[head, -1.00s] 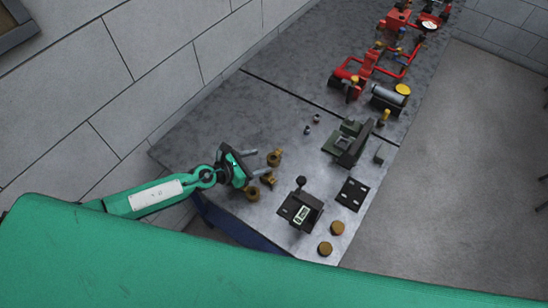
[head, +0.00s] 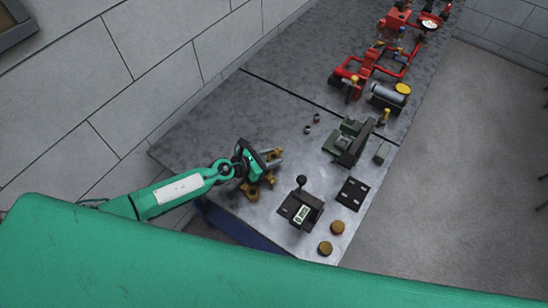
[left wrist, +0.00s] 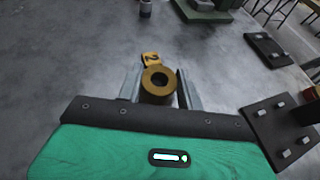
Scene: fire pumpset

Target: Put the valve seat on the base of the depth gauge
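Several brass valve seats stand near the table's left edge; one (head: 252,194) is below my left gripper in the head view. My left gripper (head: 271,160) is low over the group. In the left wrist view a ring-shaped brass valve seat (left wrist: 158,83), with its round hole facing up, lies between the two fingers of my left gripper (left wrist: 160,88). The fingers are apart on either side, and slim gaps seem to show. The depth gauge (head: 301,211), dark with a lit display and a post, stands to the right. Its dark base (left wrist: 283,130) seems to show at the wrist view's right edge. My right gripper is not in view.
A yellow tag marked 2 (left wrist: 151,59) lies behind the ring. A black slotted plate (head: 353,194), two brass discs (head: 337,228) and a green-grey fixture (head: 348,142) are to the right. Red pump parts (head: 370,66) stand farther back.

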